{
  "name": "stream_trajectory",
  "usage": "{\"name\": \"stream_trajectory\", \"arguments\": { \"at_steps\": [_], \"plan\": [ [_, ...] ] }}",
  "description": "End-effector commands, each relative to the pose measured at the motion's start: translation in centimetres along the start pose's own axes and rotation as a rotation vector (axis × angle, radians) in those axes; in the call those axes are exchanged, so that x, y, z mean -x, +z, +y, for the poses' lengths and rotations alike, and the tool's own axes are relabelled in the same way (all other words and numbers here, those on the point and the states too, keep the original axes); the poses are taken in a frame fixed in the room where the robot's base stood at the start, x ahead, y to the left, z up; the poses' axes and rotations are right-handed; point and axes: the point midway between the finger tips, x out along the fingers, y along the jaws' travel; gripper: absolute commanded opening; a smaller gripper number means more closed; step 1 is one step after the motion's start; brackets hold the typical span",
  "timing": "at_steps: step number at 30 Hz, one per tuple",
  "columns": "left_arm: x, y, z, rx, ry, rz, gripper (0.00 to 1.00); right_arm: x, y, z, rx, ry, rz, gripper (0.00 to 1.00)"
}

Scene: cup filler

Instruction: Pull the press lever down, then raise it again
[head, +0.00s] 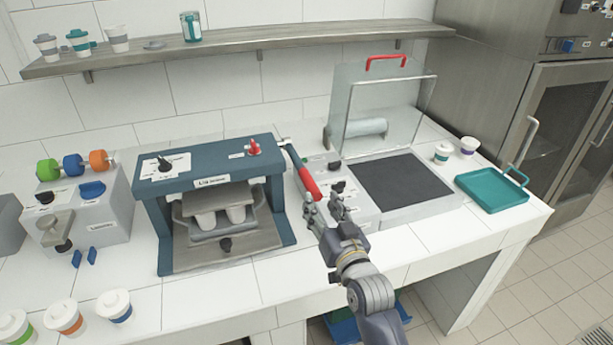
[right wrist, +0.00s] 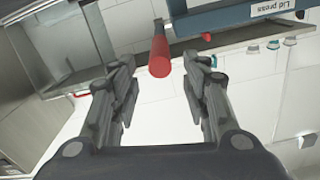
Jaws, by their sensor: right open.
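The blue lid press (head: 213,185) stands on the white counter. Its lever, with a red handle (head: 304,178), is on the press's right side and slants down towards the front. Two white cups (head: 220,216) sit inside the press. My right gripper (head: 327,208) is just in front of the handle's lower end. In the right wrist view the gripper (right wrist: 160,95) is open, with the red handle (right wrist: 160,58) ahead, centred between and beyond the fingertips. The lid press (right wrist: 230,12) also shows there at the top. My left gripper is not in view.
Right of the lever stands a machine with a dark plate (head: 400,178) and a raised clear cover (head: 375,105). A teal tray (head: 490,190) lies at the counter's right. Cups with coloured bands (head: 66,317) stand front left. A shelf (head: 240,40) runs along the wall.

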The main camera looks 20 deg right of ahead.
Motion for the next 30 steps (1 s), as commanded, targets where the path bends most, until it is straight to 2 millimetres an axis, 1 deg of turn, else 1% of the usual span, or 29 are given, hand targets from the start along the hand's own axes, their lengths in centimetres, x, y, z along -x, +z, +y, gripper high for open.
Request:
{"name": "stream_trajectory", "arguments": {
  "at_steps": [3,12,18,24,30],
  "plan": [
    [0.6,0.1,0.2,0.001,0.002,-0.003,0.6,-1.5,-0.3,-0.1,0.0,-0.001,0.001,0.43],
    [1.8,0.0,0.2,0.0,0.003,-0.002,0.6,-6.3,-0.2,-0.1,0.001,-0.001,-0.002,0.43],
    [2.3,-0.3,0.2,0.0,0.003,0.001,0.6,-8.7,0.0,0.0,0.002,-0.001,-0.002,0.43],
    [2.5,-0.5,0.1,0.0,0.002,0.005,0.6,-9.9,0.1,0.0,0.002,-0.001,-0.003,0.43],
    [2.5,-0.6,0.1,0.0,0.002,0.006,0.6,-10.1,0.1,0.0,0.002,-0.001,-0.002,0.43]
  ]
}}
